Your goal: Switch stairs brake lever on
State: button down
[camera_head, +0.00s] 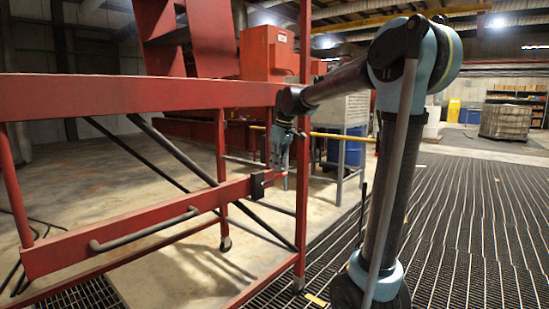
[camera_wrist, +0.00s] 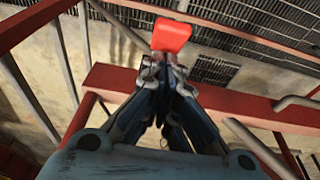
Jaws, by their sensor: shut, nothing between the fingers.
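The stairs are a red metal frame (camera_head: 130,97) with a low red beam (camera_head: 130,232). A small red lever (camera_head: 275,176) sits at the right end of that beam on a black mount (camera_head: 257,186). My gripper (camera_head: 277,166) points down right at the lever. In the wrist view the lever's broad red end (camera_wrist: 172,36) shows just past the closed fingertips (camera_wrist: 158,62). The fingers are shut with nothing between them. I cannot tell whether they touch the lever. The fingers hide part of the lever.
A grey bar handle (camera_head: 145,232) runs along the low beam. Red uprights and dark diagonal braces stand close around my gripper. A blue barrel (camera_head: 352,148) and a red cabinet (camera_head: 266,52) are behind. The grated floor (camera_head: 470,220) at the right is clear.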

jog(key=shift+s+d+f, duration=0.15)
jog(key=shift+f, duration=0.15)
jog(key=shift+s+f, duration=0.1)
